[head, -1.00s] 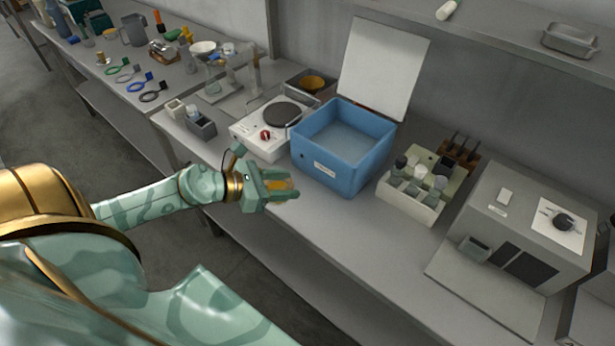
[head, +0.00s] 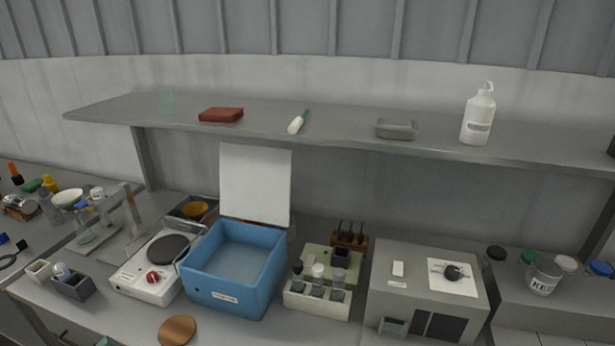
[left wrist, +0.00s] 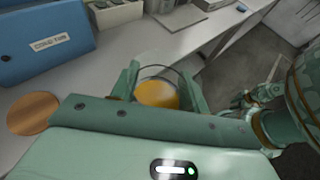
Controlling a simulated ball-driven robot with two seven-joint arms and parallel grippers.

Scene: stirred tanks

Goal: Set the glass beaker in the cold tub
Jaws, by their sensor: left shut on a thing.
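The cold tub (head: 232,298) is a blue open box on the bench, its white lid (head: 255,185) raised behind it. Its labelled wall (left wrist: 40,50) fills the upper left of the left wrist view. My left gripper (left wrist: 160,88) is shut on the glass beaker (left wrist: 157,94), which holds orange-yellow liquid. They are outside the tub, off its labelled side, past the round wooden disc (left wrist: 33,113). A sliver of green at the head view's bottom edge may be my left arm. Part of my right arm and gripper (left wrist: 255,97) seems to show; its jaws are unclear.
A hotplate (head: 150,277) stands left of the tub, and a rack of vials (head: 318,290) right of it. The wooden disc (head: 177,330) lies in front of the tub. A grey box (head: 428,285) stands farther right. A shelf (head: 340,138) runs above the bench.

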